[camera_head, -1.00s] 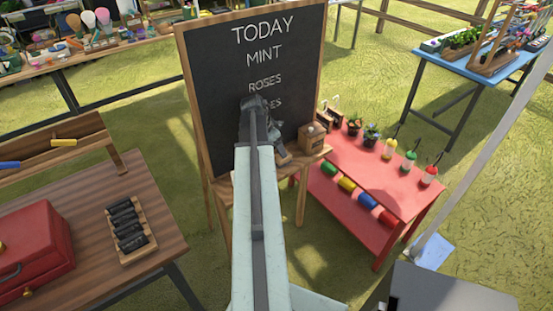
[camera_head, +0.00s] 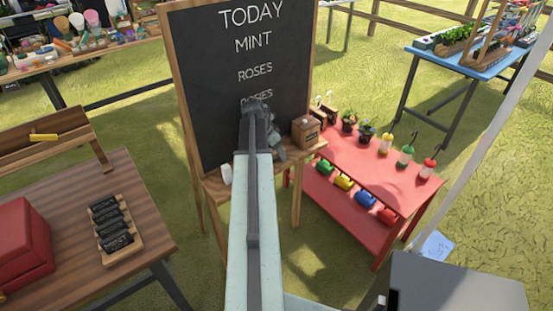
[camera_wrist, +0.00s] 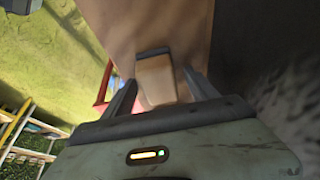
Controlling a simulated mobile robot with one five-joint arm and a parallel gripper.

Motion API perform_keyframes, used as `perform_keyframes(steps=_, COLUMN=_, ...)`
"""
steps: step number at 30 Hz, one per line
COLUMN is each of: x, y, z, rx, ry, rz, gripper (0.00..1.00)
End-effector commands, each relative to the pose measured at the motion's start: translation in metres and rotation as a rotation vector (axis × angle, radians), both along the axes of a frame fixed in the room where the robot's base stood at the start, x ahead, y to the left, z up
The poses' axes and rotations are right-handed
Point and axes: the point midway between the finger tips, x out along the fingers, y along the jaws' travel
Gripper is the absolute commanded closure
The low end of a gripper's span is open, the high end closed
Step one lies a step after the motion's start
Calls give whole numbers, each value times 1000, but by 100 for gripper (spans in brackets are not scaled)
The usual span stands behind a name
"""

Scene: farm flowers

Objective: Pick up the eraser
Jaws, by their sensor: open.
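The eraser (camera_wrist: 156,84), a tan block with a dark strip at its far end, rests on the wooden ledge (camera_wrist: 130,22) below the chalkboard in the wrist view. My gripper (camera_wrist: 160,78) is open, with one finger on each side of the eraser. I cannot tell whether the fingers touch it. In the head view my gripper (camera_head: 279,152) is low over the ledge in front of the chalkboard (camera_head: 215,100), partly hidden by my arm. I cannot make out the eraser there.
A small wooden box (camera_head: 307,130) stands on the ledge right of my gripper, and a white object (camera_head: 226,173) to its left. A red table (camera_head: 365,172) with pots and bottles is on the right. A brown table (camera_head: 75,205) is on the left.

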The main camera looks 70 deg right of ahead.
Motion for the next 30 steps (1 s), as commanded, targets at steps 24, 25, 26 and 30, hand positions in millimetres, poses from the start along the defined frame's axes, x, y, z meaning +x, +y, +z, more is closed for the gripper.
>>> perform_keyframes(steps=24, x=2, y=4, z=25, rx=0, ry=0, rz=4, gripper=100)
perform_keyframes(steps=25, x=2, y=4, z=30, rx=0, ry=0, rz=4, gripper=100)
perform_keyframes(steps=26, x=2, y=4, z=34, rx=0, ry=0, rz=4, gripper=100)
perform_keyframes(steps=30, x=3, y=4, z=57, rx=0, ry=0, rz=7, gripper=100)
